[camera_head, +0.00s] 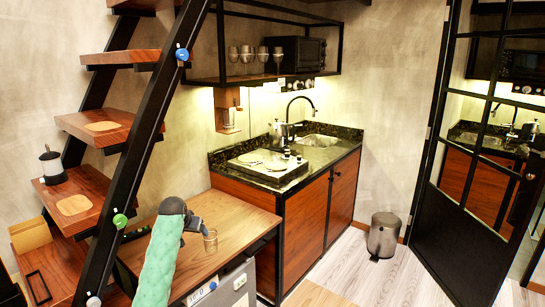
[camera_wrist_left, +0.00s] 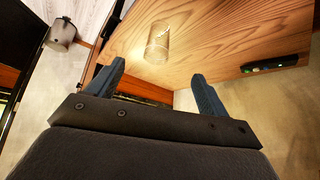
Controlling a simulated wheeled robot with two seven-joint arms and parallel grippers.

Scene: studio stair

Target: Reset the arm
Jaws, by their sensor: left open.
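My left arm comes up from the bottom of the head view in a green sleeve. Its dark gripper (camera_head: 203,226) is over the wooden desk (camera_head: 240,215), beside a clear glass (camera_head: 210,242). In the left wrist view the gripper (camera_wrist_left: 158,84) has its two blue-grey fingers spread wide with nothing between them. The glass (camera_wrist_left: 158,42) stands on the wood just beyond the fingertips, apart from them. My right gripper is in neither view.
A dark small object with green on it (camera_wrist_left: 275,64) lies on the wood in the wrist view. An open staircase (camera_head: 135,140) rises at the left. A kitchenette counter (camera_head: 325,155) stands behind the desk. A bin (camera_head: 383,236) stands on the floor, with clear floor in front.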

